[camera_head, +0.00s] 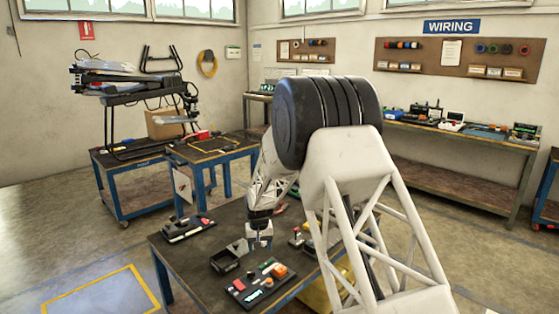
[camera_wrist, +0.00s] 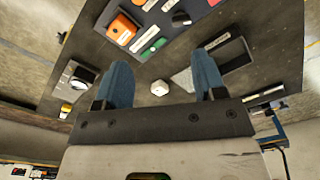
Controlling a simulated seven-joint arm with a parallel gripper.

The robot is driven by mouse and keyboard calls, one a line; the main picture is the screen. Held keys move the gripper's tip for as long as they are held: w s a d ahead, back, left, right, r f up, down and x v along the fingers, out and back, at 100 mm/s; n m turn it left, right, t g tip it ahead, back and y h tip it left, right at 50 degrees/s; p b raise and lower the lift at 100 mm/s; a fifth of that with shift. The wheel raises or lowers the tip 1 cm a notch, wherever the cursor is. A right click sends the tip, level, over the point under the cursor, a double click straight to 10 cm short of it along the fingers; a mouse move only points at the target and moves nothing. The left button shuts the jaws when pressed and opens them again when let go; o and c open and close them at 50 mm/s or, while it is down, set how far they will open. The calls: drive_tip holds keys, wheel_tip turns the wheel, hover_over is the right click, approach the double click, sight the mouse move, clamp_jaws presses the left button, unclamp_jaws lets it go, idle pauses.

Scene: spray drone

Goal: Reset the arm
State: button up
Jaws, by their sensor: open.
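My gripper (camera_wrist: 161,82) shows in the wrist view with two blue fingers spread apart and nothing between them. In the head view my gripper (camera_head: 259,243) hangs above the near workbench (camera_head: 190,270), beside a dark open box (camera_head: 230,256). My white arm, with its large black joint, covers the middle of the head view and hides part of the bench.
A control panel (camera_head: 262,283) with coloured buttons lies at the bench front; its orange part (camera_wrist: 124,28) shows in the wrist view. Another dark panel (camera_head: 187,228) lies at the back left. Blue-framed carts (camera_head: 208,150) stand behind. A wiring bench (camera_head: 455,137) runs along the right wall.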

drive_tip(key=s+d+r+m+t, duration=0.1)
drive_tip(key=s+d+r, duration=0.7)
drive_tip(key=s+r, duration=0.45)
drive_tip(key=s+d+r, duration=0.9)
drive_tip(key=s+r, duration=0.2)
drive_tip(key=r, duration=0.2)
drive_tip(key=s+d+r, duration=0.1)
drive_tip(key=s+d, duration=0.2)
drive_tip(key=s, duration=0.8)
drive_tip(key=s+d+m+t, duration=0.1)
drive_tip(key=s+d, duration=0.2)
drive_tip(key=s, duration=0.8)
drive_tip(key=s+d+r, duration=0.1)
drive_tip(key=s+d, duration=0.2)
drive_tip(key=s, duration=0.8)
drive_tip(key=shift+s+r+m, duration=0.2)
drive_tip(key=shift+r+m, duration=0.1)
drive_tip(key=shift+r, duration=0.05)
